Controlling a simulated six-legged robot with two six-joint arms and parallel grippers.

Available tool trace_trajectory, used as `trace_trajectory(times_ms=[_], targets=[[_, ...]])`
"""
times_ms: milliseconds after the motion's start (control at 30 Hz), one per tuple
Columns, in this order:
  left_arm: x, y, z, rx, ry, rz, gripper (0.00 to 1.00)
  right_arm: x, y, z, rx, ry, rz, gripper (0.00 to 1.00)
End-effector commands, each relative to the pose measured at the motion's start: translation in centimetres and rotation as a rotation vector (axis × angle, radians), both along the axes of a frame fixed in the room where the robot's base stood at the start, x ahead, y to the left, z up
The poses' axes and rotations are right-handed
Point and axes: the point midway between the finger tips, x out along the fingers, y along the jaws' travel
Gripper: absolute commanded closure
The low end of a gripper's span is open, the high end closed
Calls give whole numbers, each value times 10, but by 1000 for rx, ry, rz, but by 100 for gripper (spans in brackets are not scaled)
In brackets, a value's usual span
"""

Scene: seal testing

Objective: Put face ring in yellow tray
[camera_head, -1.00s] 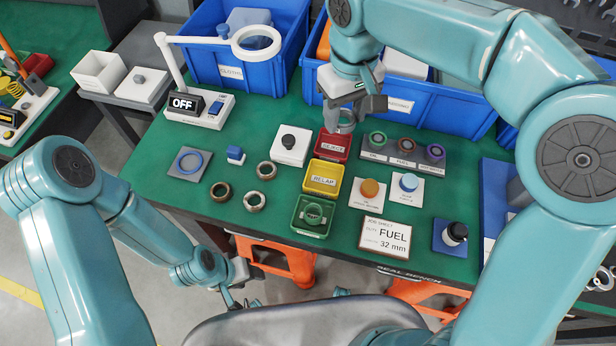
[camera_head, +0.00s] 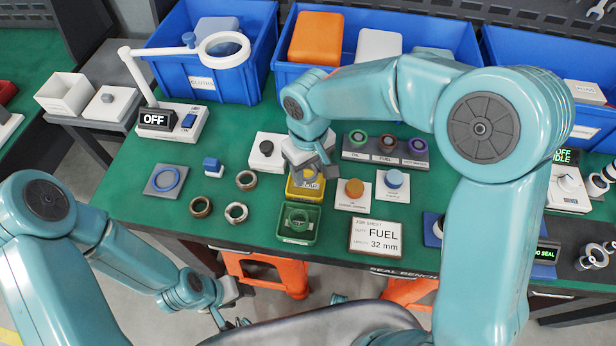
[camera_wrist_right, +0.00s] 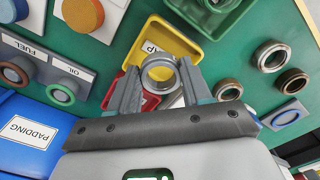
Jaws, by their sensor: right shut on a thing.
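My right gripper (camera_head: 312,172) is over the yellow tray (camera_head: 291,193). In the right wrist view its two fingers (camera_wrist_right: 158,86) are shut on a grey metal face ring (camera_wrist_right: 146,76). The ring is held at the fingertips in front of the yellow tray (camera_wrist_right: 187,45), which bears a white label. I cannot tell whether the ring touches the tray. In the head view the gripper hides most of the ring and part of the tray. My left gripper (camera_head: 232,300) is low at the front, off the bench; its jaw state is unclear.
A green tray (camera_head: 314,236) holding a ring adjoins the yellow tray. The red tray (camera_wrist_right: 134,91) is beside it, partly hidden. Several loose rings (camera_head: 236,212) lie to the left. Orange (camera_head: 354,188) and blue (camera_head: 394,178) knobs and a job sheet (camera_head: 376,239) are to the right.

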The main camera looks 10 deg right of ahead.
Motion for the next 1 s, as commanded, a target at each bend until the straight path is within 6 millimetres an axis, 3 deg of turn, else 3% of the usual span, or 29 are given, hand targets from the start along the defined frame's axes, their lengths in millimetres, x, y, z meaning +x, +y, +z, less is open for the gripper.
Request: trace_trajectory(times_ms=[233, 667, 700, 1000], targets=[[0, 0, -2, 0, 0, 0, 48, 0, 1, -38, -1, 3, 1, 83], [0, 0, -7, 0, 0, 0, 48, 0, 1, -46, 0, 1, 1, 83], [0, 0, -5, 0, 0, 0, 48, 0, 1, -45, 0, 1, 1, 42], [0, 0, -5, 0, 0, 0, 48, 0, 1, -44, 0, 1, 1, 41]])
